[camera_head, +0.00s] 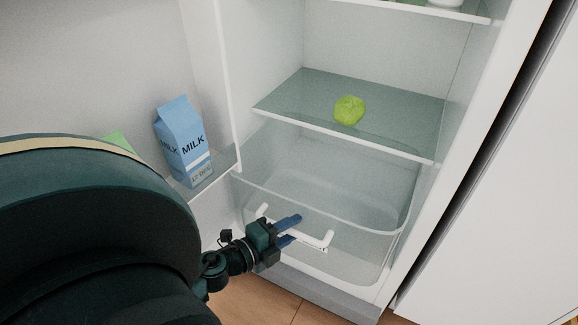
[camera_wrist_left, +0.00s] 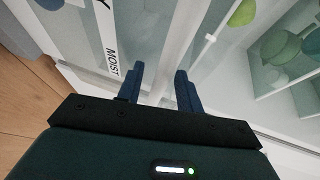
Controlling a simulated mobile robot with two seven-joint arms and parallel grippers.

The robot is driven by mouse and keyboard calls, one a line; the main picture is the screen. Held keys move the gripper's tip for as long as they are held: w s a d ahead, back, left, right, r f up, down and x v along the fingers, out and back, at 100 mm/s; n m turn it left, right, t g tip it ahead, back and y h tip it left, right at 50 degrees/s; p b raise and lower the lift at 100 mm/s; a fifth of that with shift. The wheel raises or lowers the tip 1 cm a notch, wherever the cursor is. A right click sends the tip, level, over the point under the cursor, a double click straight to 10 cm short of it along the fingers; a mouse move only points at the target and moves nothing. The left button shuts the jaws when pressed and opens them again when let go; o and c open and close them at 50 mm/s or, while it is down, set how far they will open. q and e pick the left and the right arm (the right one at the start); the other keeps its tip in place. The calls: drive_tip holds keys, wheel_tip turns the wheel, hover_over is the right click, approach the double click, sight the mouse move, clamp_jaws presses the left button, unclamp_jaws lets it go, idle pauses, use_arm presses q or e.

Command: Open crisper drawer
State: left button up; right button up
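The crisper drawer (camera_head: 356,259) is a clear bin with a white handle (camera_head: 318,244) across its front, low in the fridge in the head view. I see into it, and it looks empty. My left gripper (camera_head: 290,231) is at the handle, its two blue fingers pointing at the drawer front. In the left wrist view the fingers of the left gripper (camera_wrist_left: 160,88) are spread apart, with pale fridge parts behind the gap. I cannot tell whether the handle bar lies between them or touches them. My right gripper is not in view.
A glass shelf (camera_head: 290,104) above the drawer holds a green round item (camera_head: 349,110). A blue milk carton (camera_head: 180,140) stands in the door bin at left. A white panel (camera_head: 500,215) is at right. Wooden floor (camera_head: 262,297) lies in front. My dark arm covers the lower left.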

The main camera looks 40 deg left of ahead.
use_arm(q)
drive_tip(key=v, duration=1.3)
drive_tip(key=shift+r, duration=0.1)
